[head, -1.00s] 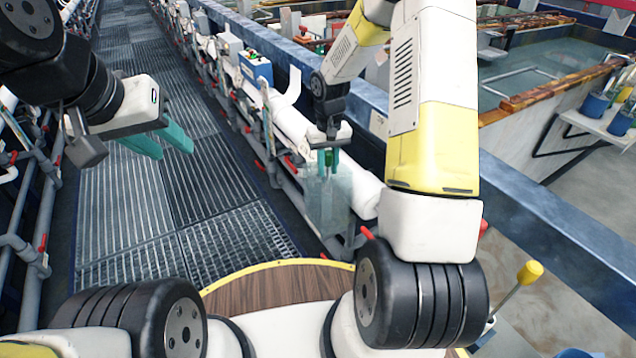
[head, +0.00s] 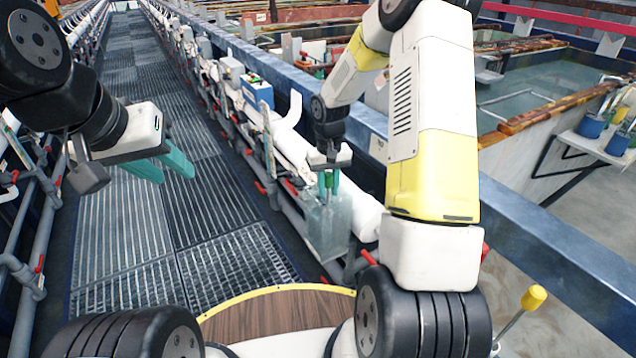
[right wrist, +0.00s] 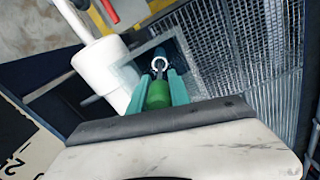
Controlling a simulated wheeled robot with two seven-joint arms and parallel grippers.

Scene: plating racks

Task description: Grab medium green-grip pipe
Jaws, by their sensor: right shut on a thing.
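The green-grip pipe shows in the right wrist view as a bright green grip (right wrist: 158,94) between the teal fingers of my right gripper (right wrist: 159,88). A pale ring (right wrist: 160,64) shows just beyond the fingertips. In the head view my right gripper (head: 329,182) points down, shut on the green grip, just above a translucent box-shaped holder (head: 327,228) beside the rail. The pipe's lower part is hidden or too small to tell. Its size against other pipes cannot be told. My left gripper (head: 172,163) is open and empty over the grated walkway at the left.
A white pipe (head: 365,212) runs along the rack behind the holder, with red-handled valves (head: 291,188) nearby. A blue box (head: 258,93) sits further along. A blue beam (head: 520,225) edges the tanks. The grated walkway (head: 200,200) is clear.

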